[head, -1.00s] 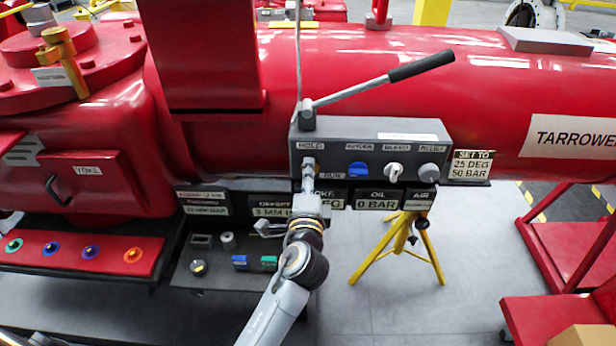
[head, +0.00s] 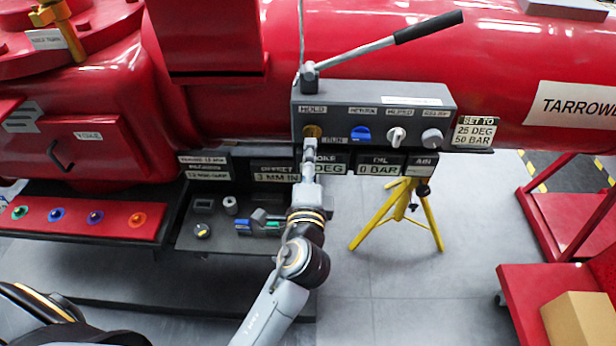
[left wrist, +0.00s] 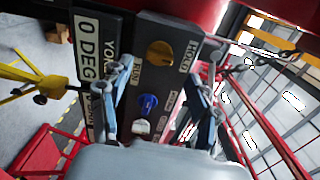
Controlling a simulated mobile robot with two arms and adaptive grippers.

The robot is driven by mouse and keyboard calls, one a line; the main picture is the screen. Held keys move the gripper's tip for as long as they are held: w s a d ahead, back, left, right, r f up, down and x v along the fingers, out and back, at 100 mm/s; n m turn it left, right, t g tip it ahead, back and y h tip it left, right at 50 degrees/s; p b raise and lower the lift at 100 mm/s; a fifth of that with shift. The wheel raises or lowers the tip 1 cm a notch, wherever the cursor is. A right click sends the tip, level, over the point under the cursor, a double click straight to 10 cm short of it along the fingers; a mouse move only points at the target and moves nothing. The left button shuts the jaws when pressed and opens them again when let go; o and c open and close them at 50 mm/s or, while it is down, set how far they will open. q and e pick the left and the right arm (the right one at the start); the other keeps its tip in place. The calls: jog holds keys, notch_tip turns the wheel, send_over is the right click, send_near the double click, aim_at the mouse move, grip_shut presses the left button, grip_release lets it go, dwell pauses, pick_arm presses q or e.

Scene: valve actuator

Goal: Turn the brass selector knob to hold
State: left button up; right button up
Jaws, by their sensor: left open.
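The brass selector knob (head: 312,132) sits at the left end of the grey control box, below the HOLD label (head: 312,109) and beside the RUN label (head: 334,139). In the left wrist view the round brass knob (left wrist: 160,54) shows ahead between the fingers, with HOLD (left wrist: 188,56) to its right and RUN (left wrist: 138,72) to its lower left. I cannot tell which label its mark points at. My left gripper (head: 309,146) is just below and in front of the knob, apart from it. Its fingers (left wrist: 168,72) are spread and empty. My right gripper is out of view.
A blue knob (head: 360,134), a white knob (head: 396,135) and a grey knob (head: 432,136) line the box to the right. A long lever (head: 390,42) rises above it. Gauge plates (head: 378,166) run below it. A yellow stand (head: 402,215) stands underneath.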

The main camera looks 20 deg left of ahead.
pick_arm(q)
jog(key=v, duration=0.5)
jog(key=shift+s+d, duration=0.1)
jog(key=shift+s, duration=0.2)
jog(key=d+f+g+h, duration=0.2)
jog(key=f, duration=0.8)
jog(key=d+f+g+h, duration=0.2)
jog(key=f, duration=0.9)
jog(key=s+f+n+g+h, duration=0.15)
jog(key=s+f, duration=0.25)
jog(key=f, duration=0.5)
jog(key=s+f+n+g+y, duration=0.1)
jog(key=s+f+g, duration=0.2)
jog(key=f, duration=0.5)
jog(key=s+a+f+n+g, duration=0.2)
jog(key=s+a+f, duration=0.1)
jog(key=s+f, duration=0.35)
jog(key=s+a+f+n+g, duration=0.2)
jog(key=s+f, duration=0.4)
jog(key=f, duration=0.2)
jog(key=s+a+f+n+g, duration=0.2)
jog(key=s+a+f+n, duration=0.1)
jog(key=s, duration=0.6)
jog(key=s+a+f+n+g, duration=0.2)
jog(key=s+a+f, duration=0.3)
jog(key=s, duration=0.5)
jog(key=shift+a+n, duration=0.25)
jog(key=shift+n, duration=0.5)
